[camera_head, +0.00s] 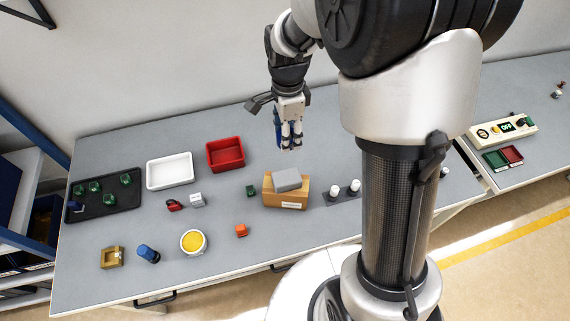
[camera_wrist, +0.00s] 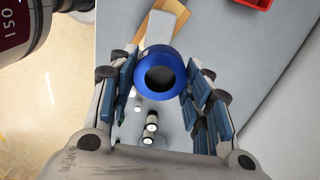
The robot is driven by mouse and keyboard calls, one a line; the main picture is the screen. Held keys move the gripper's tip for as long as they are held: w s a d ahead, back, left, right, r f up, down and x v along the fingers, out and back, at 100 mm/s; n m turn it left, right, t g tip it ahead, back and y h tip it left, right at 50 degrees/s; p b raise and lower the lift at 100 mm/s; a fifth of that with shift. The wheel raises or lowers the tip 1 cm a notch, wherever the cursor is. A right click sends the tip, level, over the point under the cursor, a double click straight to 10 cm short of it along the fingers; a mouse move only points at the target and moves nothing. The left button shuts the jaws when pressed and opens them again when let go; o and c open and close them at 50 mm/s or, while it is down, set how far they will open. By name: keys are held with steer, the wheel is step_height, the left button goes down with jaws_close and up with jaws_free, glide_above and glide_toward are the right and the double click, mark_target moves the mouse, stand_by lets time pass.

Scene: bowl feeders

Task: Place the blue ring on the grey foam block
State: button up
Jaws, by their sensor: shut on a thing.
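The blue ring (camera_wrist: 160,54) is held between the two finger pads of my gripper (camera_head: 290,145), its dark hole facing the wrist camera. In the head view I cannot make the ring out clearly at the fingers. My gripper is shut on it, raised above the table's back part. The grey foam block (camera_head: 287,179) lies on top of a tan box (camera_head: 283,199), in front of and below my gripper. In the wrist view the foam block (camera_wrist: 167,22) shows beyond the ring, partly hidden by it.
A red bin (camera_head: 226,154) and a white bin (camera_head: 170,171) stand left of the box. White-topped pegs (camera_head: 354,186) stand close to its right. A small green part (camera_head: 251,190) and an orange cube (camera_head: 241,230) lie nearby. The air around my gripper looks clear.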

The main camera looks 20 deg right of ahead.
steer(key=b, duration=0.2)
glide_toward(287, 176)
step_height(287, 176, down, 5)
steer(key=shift+s+f, duration=0.1)
steer(key=shift+f, duration=0.4)
steer(key=shift+f, duration=0.1)
steer(key=o, duration=1.1)
